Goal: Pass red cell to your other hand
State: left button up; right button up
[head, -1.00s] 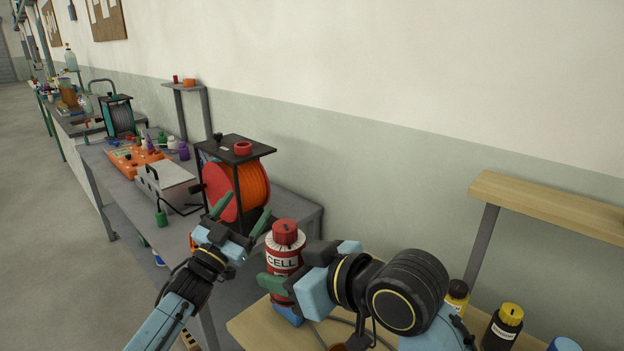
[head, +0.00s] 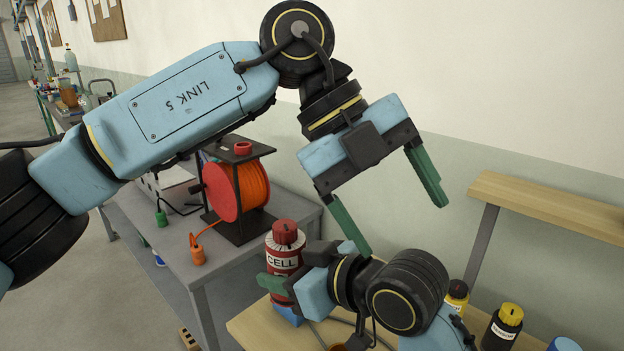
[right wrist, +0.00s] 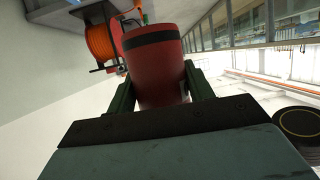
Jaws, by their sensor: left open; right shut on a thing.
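The red cell (head: 284,262) is a red cylinder with a white "CELL" label and a red cap. My right gripper (head: 278,286) is shut on its side and holds it upright; the cell (right wrist: 158,60) also shows between the green fingers in the right wrist view. A blue patch shows just under the cell; I cannot tell whether they touch. My left gripper (head: 397,214) is open and empty, above and to the right of the cell, with its green fingers spread and pointing down. The fingers are apart from the cell.
A grey bench (head: 248,262) on the left carries an orange cable reel (head: 238,190) and an orange plug (head: 197,253). A wooden table (head: 262,333) lies below the cell.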

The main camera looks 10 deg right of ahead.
pick_arm(q)
jog(key=w+a+n+t+y, duration=0.1)
jog(key=a+n+t+y, duration=0.1)
jog(key=a+t+y, duration=0.2)
jog(key=n+t+y, duration=0.2)
jog(key=t+y, duration=0.2)
send_near(295, 241)
jog(key=x, duration=1)
jog(key=c, duration=1.1)
pick_arm(e)
jog(key=shift+a, duration=0.1)
pick_arm(q)
jog(key=shift+c, duration=0.2)
pick_arm(e)
jog(key=o, duration=1.1)
jog(key=shift+s, duration=0.1)
